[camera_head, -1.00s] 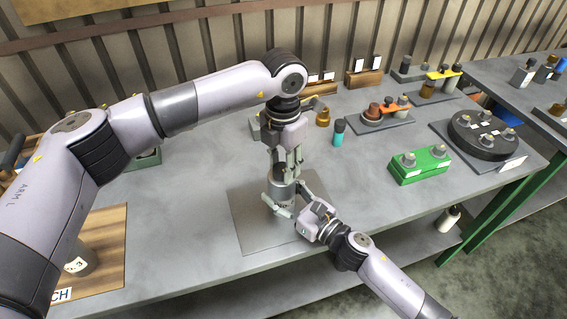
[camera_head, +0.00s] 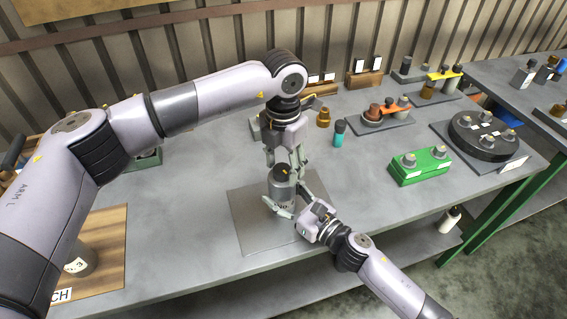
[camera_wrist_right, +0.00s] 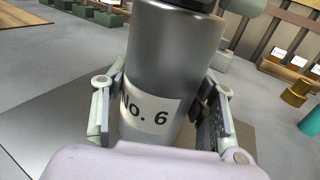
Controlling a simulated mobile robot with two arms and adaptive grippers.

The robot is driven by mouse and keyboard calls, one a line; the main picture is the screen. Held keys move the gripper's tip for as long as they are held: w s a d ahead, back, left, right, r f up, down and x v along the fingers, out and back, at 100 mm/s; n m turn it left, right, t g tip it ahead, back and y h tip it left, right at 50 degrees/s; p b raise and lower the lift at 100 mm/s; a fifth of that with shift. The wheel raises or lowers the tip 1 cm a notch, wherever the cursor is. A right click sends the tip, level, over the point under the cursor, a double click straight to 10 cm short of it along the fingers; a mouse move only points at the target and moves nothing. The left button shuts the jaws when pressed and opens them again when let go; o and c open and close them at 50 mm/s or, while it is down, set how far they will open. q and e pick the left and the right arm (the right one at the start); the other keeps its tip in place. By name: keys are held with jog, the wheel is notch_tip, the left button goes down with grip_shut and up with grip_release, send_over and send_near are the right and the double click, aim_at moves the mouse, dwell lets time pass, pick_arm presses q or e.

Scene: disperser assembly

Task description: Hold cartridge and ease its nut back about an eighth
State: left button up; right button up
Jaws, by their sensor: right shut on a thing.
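The cartridge (camera_head: 281,190) is a grey metal cylinder with a dark nut (camera_head: 282,170) on top. It stands upright over the grey plate in the head view. In the right wrist view the cartridge (camera_wrist_right: 170,60) fills the middle and carries a "No. 6" label. My right gripper (camera_head: 289,207) is shut on the cartridge's sides, one finger on each side; its fingers also show in the wrist view (camera_wrist_right: 160,118). My left gripper (camera_head: 284,160) points down from above, fingers spread apart on either side of the nut, with the nut visible between them.
A grey metal plate (camera_head: 252,232) lies under the cartridge. A teal-bodied bottle (camera_head: 338,137), a green block (camera_head: 420,166) and a black round fixture (camera_head: 487,136) stand to the right. A wooden board (camera_head: 108,250) lies at the left. The table between plate and green block is clear.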

aim_at(283, 167)
dwell(0.3)
pick_arm(q)
notch_tip(283, 167, up, 12)
dwell(0.4)
pick_arm(e)
jog(key=o, duration=1.7)
